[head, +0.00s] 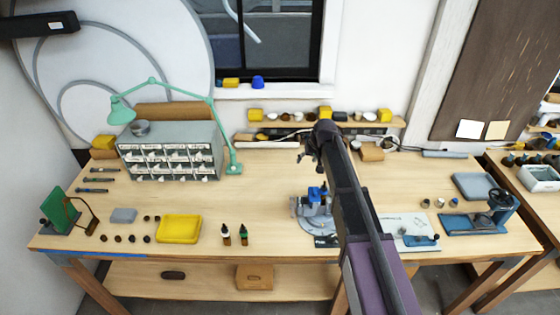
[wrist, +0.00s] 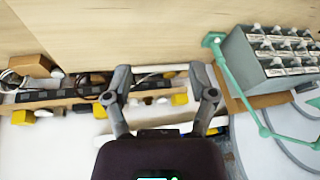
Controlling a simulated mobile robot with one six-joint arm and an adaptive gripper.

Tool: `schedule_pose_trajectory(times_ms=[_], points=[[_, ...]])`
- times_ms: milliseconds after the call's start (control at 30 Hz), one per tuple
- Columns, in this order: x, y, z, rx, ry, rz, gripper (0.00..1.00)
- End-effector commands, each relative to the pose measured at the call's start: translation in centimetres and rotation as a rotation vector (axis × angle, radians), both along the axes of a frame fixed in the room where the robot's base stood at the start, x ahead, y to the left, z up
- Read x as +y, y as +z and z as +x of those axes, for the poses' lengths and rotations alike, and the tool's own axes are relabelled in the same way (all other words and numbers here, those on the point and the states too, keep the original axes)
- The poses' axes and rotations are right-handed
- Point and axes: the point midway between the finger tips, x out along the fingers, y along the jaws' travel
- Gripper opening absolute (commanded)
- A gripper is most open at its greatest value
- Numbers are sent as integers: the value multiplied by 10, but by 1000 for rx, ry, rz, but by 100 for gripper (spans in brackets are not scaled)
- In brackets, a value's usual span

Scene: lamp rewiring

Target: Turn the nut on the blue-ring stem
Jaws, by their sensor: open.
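My gripper (head: 308,152) is raised above the back middle of the workbench, near the wall shelf. In the wrist view my gripper (wrist: 160,68) has its two fingers spread apart with nothing between them. I cannot pick out a stem with a blue ring or its nut for sure in either view. A blue clamp-like fixture (head: 317,196) stands on a grey round base at the front middle of the bench, just left of my arm. Several small cylinders (head: 440,203) stand to the right of my arm, too small to read. My arm hides part of the bench between these.
A grey drawer cabinet (head: 170,151) and a green lamp arm (head: 236,158) stand at the back left. A yellow tray (head: 179,229) and small bottles (head: 226,234) are at the front. A blue press (head: 480,219) stands right.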

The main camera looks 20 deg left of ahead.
Motion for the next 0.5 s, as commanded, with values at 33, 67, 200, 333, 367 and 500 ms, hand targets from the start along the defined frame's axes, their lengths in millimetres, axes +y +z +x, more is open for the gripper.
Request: schedule_pose_trajectory(times_ms=[33, 67, 200, 333, 367, 500], points=[[6, -6, -2, -13, -22, 32, 73], [9, -7, -2, -19, -37, 51, 73], [26, -9, -1, -51, -107, 145, 73], [39, -11, -1, -74, -173, 234, 73], [42, -11, -1, -80, -187, 254, 73], [55, -11, -2, -97, -259, 354, 73]])
